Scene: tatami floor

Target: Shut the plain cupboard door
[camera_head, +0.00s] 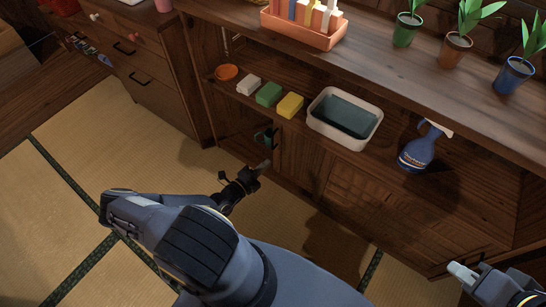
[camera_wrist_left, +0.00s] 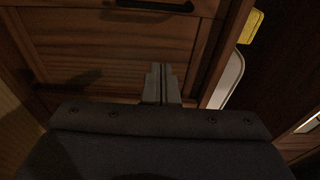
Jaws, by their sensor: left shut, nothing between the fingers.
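The wooden cupboard (camera_head: 449,121) stands along the wall, with an open shelf section above lower doors. A plain framed door panel (camera_wrist_left: 115,55) with a black bar handle (camera_wrist_left: 155,5) fills much of the left wrist view. How far this door stands open is unclear. My left gripper (camera_head: 263,166) is shut and empty, low beside the cupboard front; its fingertips (camera_wrist_left: 161,72) point toward the panel, below the handle. Contact cannot be made out. My right gripper (camera_head: 462,272) is at the lower right, near the cupboard's right end; its jaws are unclear.
The shelf holds an orange bowl (camera_head: 227,72), several sponges including a yellow one (camera_head: 290,105), a white tub (camera_head: 372,132) and a blue spray bottle (camera_head: 418,152). Potted plants and an orange rack (camera_head: 305,32) stand on top. Tatami floor (camera_head: 75,130) at left is clear.

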